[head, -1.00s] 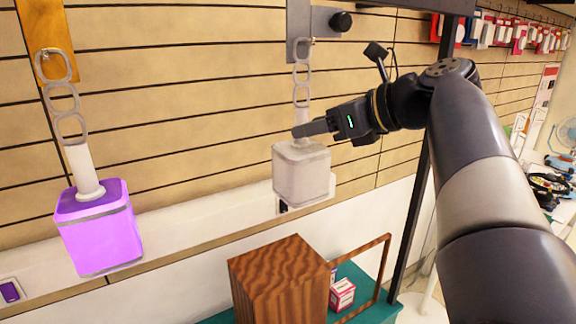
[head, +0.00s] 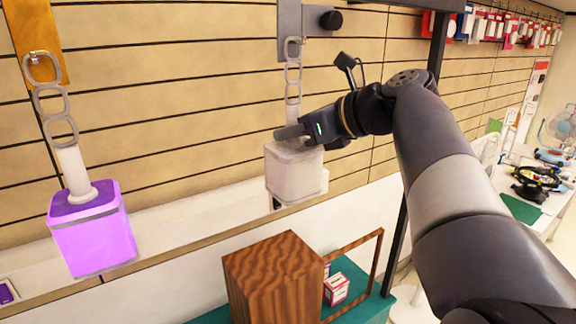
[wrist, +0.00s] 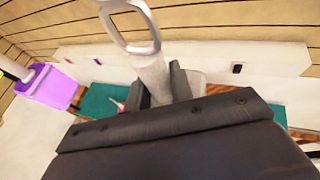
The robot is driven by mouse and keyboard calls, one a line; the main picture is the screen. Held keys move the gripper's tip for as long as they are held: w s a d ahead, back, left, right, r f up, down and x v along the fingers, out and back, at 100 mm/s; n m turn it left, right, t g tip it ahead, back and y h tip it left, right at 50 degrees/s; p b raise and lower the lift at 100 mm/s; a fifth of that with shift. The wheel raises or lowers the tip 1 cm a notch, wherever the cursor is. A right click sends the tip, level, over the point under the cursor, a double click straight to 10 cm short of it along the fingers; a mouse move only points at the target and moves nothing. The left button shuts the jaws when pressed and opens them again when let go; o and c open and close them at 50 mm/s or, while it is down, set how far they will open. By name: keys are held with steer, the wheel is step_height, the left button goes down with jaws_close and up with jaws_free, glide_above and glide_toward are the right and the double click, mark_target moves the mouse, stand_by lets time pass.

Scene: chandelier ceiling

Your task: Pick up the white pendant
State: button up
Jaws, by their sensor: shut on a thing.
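The white pendant (head: 294,174) is a pale cube-like shade with a stem, below a chain of grey links (head: 293,70) that reaches up to a grey bracket (head: 290,25) on the slatted wall. My gripper (head: 292,132) comes from the right and is shut on the pendant's stem, just above the shade. In the wrist view, the stem (wrist: 152,70) sits between my two dark fingers, with a large link (wrist: 130,22) above it. My gripper's body hides most of the shade there.
A purple pendant (head: 93,232) hangs at left from a wooden bracket (head: 38,35). A brown wooden box (head: 275,280), a wooden frame and a small pink-white box (head: 336,289) stand on a teal surface (head: 368,303) below. A dark post (head: 395,240) stands right of the white pendant.

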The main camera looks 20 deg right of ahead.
jaws_close()
steer(key=shift+r, duration=0.2)
stand_by(0.3)
